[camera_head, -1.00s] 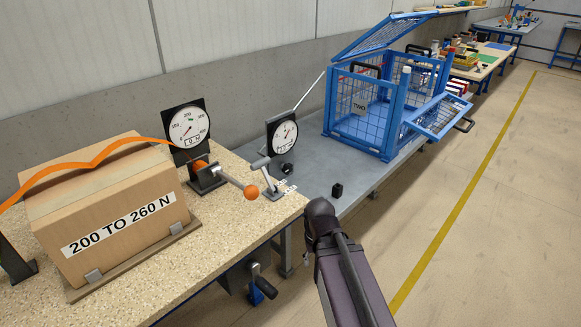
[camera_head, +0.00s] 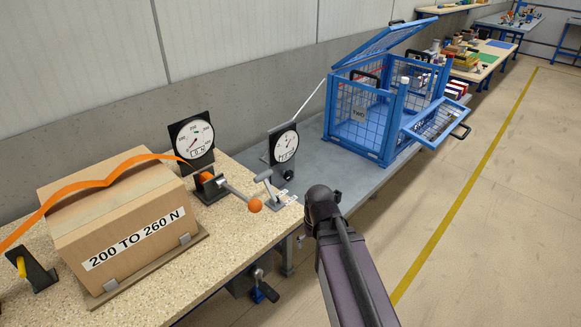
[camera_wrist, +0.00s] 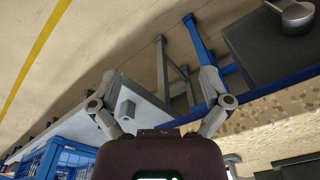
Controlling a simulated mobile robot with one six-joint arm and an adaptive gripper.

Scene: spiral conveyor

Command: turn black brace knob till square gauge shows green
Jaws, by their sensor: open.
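Two black-plated gauges with white dials stand along the wall in the head view. The left gauge (camera_head: 191,138) has a square plate, a red needle near the low end and a readout; no green shows there. The right gauge (camera_head: 284,144) stands on the grey bench, with a small black knob (camera_head: 288,175) low at its front right. Which part is the brace knob is unclear. My gripper (camera_wrist: 160,92) is open and empty in the wrist view, its two fingers spread above floor and bench frames. My arm hides it in the head view.
A carton (camera_head: 118,215) under an orange strap sits on the speckled bench (camera_head: 235,235). An orange-ball lever (camera_head: 255,205) and a grey lever (camera_head: 268,183) stand near the gauges. A blue cage (camera_head: 372,125) is behind on the grey bench. A black crank (camera_head: 265,289) hangs below. Floor right is clear.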

